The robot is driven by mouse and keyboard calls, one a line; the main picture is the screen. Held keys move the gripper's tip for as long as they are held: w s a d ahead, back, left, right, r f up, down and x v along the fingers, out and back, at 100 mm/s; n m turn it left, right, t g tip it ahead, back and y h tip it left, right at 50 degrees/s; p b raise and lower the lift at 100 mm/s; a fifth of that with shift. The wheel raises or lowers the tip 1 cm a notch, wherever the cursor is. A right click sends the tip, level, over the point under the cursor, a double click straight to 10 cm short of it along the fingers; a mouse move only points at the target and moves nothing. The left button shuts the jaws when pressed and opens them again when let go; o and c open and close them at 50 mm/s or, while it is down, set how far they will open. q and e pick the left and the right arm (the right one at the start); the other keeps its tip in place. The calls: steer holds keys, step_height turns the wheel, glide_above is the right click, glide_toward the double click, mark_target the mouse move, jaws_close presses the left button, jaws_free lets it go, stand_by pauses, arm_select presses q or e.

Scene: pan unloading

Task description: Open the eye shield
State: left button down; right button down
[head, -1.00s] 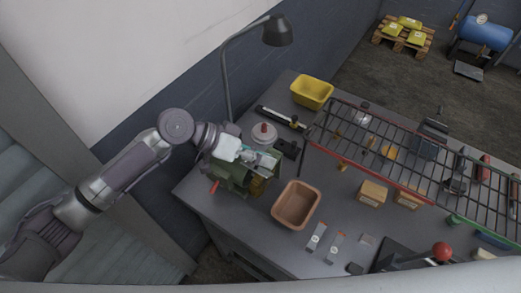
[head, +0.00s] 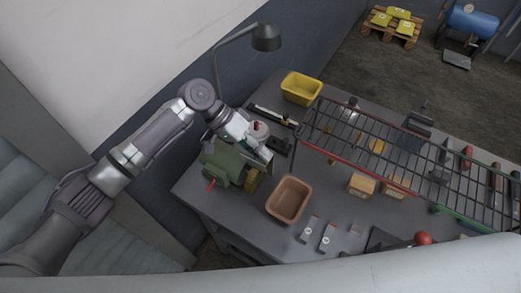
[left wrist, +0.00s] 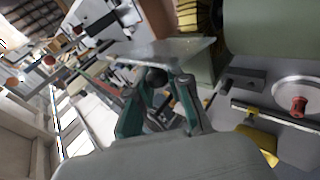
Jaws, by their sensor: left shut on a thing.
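The green bench grinder (head: 220,166) stands at the left end of the grey table in the head view, with a red part on its left side. The eye shield is a thin, clear greyish plate (left wrist: 170,50) in front of the fingertips in the left wrist view; beside it are the grinder's green body (left wrist: 268,28) and a ribbed yellowish wheel (left wrist: 203,15). My left gripper (head: 256,150) is just above the grinder's right side. Its green-edged fingers (left wrist: 160,82) are shut on the shield near its edge. The exact contact is partly hidden. My right gripper does not show.
A brown tray (head: 289,199) stands just right of the grinder. A wire rack (head: 400,160) covers the table's right part. A desk lamp (head: 265,37) rises behind the gripper, and a yellow bin (head: 301,88) stands at the back.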

arm_select(q)
steer(key=shift+w+a+r, duration=0.1)
steer(key=shift+w+r, duration=0.15)
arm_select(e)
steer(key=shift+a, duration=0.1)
arm_select(q)
steer(key=c, duration=1.2)
jaws_free()
steer(key=shift+a, duration=0.1)
steer(key=shift+o, duration=0.7)
steer(key=shift+s+a+f, duration=0.1)
steer(key=shift+f, duration=0.05)
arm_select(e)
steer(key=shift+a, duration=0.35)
arm_select(q)
steer(key=v, duration=1.2)
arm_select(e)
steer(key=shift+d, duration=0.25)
